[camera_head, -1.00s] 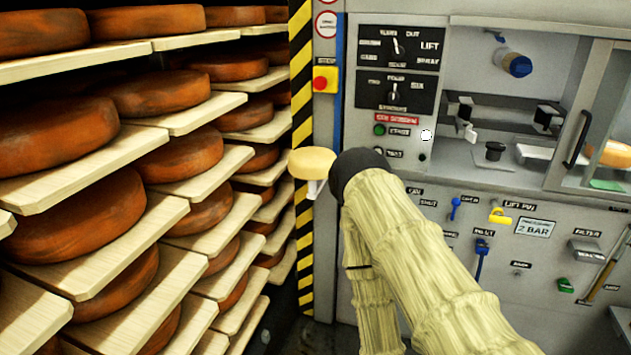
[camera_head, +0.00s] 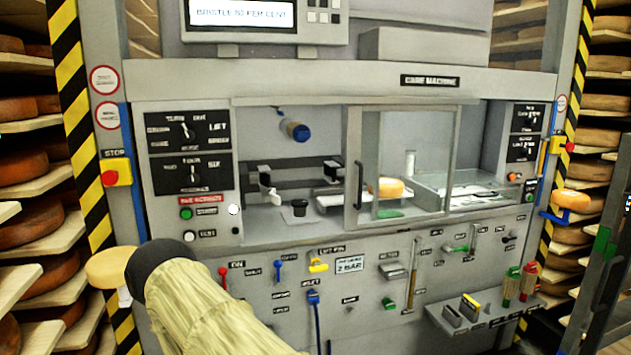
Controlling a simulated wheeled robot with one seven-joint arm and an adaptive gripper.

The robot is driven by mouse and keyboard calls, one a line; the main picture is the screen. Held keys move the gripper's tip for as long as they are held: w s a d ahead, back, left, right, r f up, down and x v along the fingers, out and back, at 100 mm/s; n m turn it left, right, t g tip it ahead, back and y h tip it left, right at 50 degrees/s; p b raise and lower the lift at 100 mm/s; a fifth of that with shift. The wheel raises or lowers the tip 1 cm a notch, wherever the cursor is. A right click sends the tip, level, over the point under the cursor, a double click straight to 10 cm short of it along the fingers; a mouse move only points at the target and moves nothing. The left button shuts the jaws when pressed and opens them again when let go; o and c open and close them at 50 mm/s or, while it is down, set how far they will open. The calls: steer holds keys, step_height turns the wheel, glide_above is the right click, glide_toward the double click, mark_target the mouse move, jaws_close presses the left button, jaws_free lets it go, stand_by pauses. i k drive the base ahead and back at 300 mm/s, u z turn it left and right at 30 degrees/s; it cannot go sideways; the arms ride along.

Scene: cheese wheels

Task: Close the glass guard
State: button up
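The glass guard (camera_head: 425,153) is a framed clear pane on the front of the grey machine. A black vertical handle (camera_head: 360,185) is on its left edge. The guard stands over the right part of the work opening; the left part (camera_head: 322,150) is uncovered. Through the glass I see an orange-yellow cheese (camera_head: 386,188) and a green patch below it. My arm, in a pale ribbed sleeve, comes up from the bottom at the lower left. Its dark rounded end (camera_head: 160,268) is well left of and below the handle; no gripper fingers can be made out.
A pale yellow round (camera_head: 112,267) appears beside the arm's end; I cannot tell whether they touch. A red stop button (camera_head: 109,178) is on the left post. A lower panel carries levers and a small shelf (camera_head: 480,310). Cheese racks stand at both sides.

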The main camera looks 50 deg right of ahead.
mark_target(354, 168)
steer(key=z, duration=2)
steer(key=k, duration=0.3)
steer(key=z, duration=0.35)
steer(key=i, duration=0.65)
steer(key=u, duration=0.45)
